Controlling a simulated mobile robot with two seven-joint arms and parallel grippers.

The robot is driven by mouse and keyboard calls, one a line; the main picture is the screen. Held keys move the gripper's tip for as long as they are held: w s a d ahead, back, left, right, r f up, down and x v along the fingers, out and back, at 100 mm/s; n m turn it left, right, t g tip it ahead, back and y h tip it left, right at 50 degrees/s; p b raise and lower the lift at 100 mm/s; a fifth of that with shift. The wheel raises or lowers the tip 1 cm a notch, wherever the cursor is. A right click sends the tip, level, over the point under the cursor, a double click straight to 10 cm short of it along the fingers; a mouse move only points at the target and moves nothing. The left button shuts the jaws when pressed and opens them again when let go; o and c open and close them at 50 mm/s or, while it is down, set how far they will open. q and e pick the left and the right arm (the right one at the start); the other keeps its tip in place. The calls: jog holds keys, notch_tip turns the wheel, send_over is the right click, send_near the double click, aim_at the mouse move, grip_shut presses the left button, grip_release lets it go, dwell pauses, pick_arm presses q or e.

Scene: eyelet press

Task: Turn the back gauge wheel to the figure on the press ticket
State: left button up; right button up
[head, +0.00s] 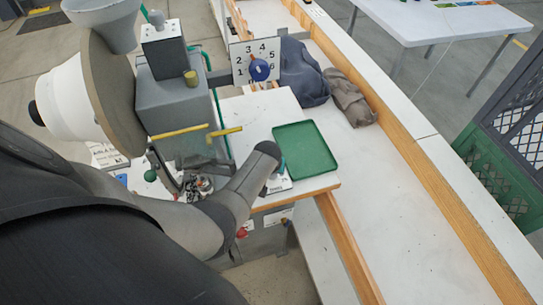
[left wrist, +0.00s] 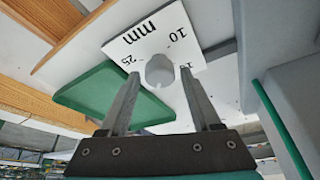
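The gauge wheel (left wrist: 159,70) is a small pale grey faceted knob in the left wrist view. It stands on a white scale plate (left wrist: 128,47) marked "mm", with 10 and 25 legible. My left gripper (left wrist: 160,76) is open, with one finger on each side of the knob and a gap showing on both sides. In the head view the plate (head: 279,184) shows at the work table's front edge; my arm hides the knob and most of the gripper. I cannot make out which paper is the press ticket. My right gripper is not in view.
A green tray (head: 304,150) lies just right of the plate. The grey press (head: 177,100) stands at left with yellow handles. Behind it is a numbered dial (head: 243,52) with a blue knob (head: 259,70). Dark cloth bundles (head: 303,75) lie at the back.

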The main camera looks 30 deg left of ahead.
pick_arm(q)
grip_shut()
dwell(0.5)
jog(key=n, duration=0.2)
jog(key=n+g+y+b, duration=0.1)
jog(key=shift+w+d+f+n, duration=0.1)
jog(key=shift+d+n, duration=0.05)
jog(key=shift+n, duration=0.25)
jog(key=n+g+y+b, duration=0.1)
jog(key=n+b, duration=0.1)
jog(key=n, duration=0.1)
jog(key=shift+w+f+n+b, duration=0.1)
jog(key=shift+n+b, duration=0.2)
jog(key=shift+b, duration=0.05)
jog(key=n+g+b, duration=0.1)
jog(key=n+b, duration=0.1)
jog(key=n+g+b, duration=0.1)
jog(key=n+b, duration=0.1)
jog(key=n, duration=0.1)
jog(key=shift+w+y+b, duration=0.1)
jog(key=shift+y+b, duration=0.2)
jog(key=shift+b, duration=0.05)
jog(key=shift+n+g+b, duration=0.6)
jog(key=shift+n+b, duration=0.9)
jog(key=shift+n, duration=0.3)
